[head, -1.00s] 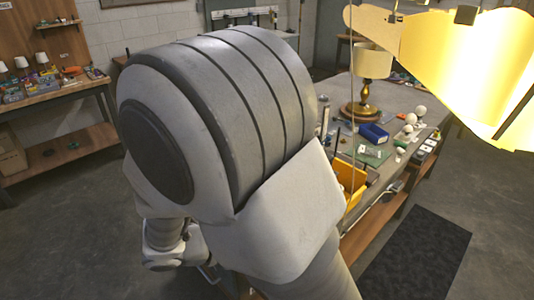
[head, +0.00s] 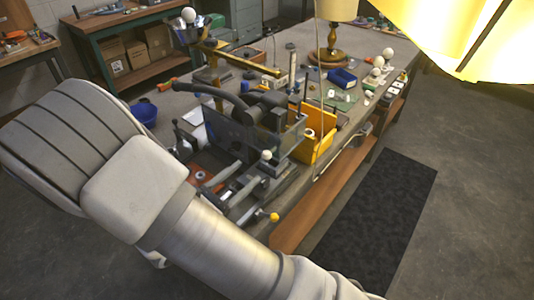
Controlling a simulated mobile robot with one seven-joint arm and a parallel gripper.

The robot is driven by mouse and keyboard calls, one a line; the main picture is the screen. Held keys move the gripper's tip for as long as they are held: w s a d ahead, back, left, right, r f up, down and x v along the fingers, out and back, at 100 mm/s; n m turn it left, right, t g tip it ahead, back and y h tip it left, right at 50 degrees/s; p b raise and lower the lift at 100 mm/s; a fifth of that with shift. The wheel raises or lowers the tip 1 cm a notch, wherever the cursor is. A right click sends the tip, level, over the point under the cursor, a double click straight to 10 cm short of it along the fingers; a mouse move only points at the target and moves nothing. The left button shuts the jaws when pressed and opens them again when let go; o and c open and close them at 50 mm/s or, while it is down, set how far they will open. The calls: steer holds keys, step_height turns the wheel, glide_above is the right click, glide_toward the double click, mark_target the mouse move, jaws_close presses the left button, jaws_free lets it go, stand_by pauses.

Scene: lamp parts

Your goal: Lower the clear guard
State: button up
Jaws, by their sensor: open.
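A dark machine (head: 262,112) with a black curved hose or arm stands on the near end of the workbench. A see-through, greyish panel, which looks like the clear guard (head: 232,138), stands upright at the machine's near left side. Its exact tilt is hard to tell. My gripper is not in view; my large arm links fill the lower left and hide the place where it could be.
A blue bowl (head: 144,113) is on the left. A brass lamp (head: 327,50) stands at the back. A lit yellow shade (head: 450,40) hangs at upper right. A dark mat (head: 375,235) lies on clear floor.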

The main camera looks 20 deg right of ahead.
mark_target(267, 155)
steer(key=x, duration=0.9)
steer(key=shift+w+d, duration=0.15)
steer(key=shift+d, duration=0.05)
jaws_close()
stand_by(1.0)
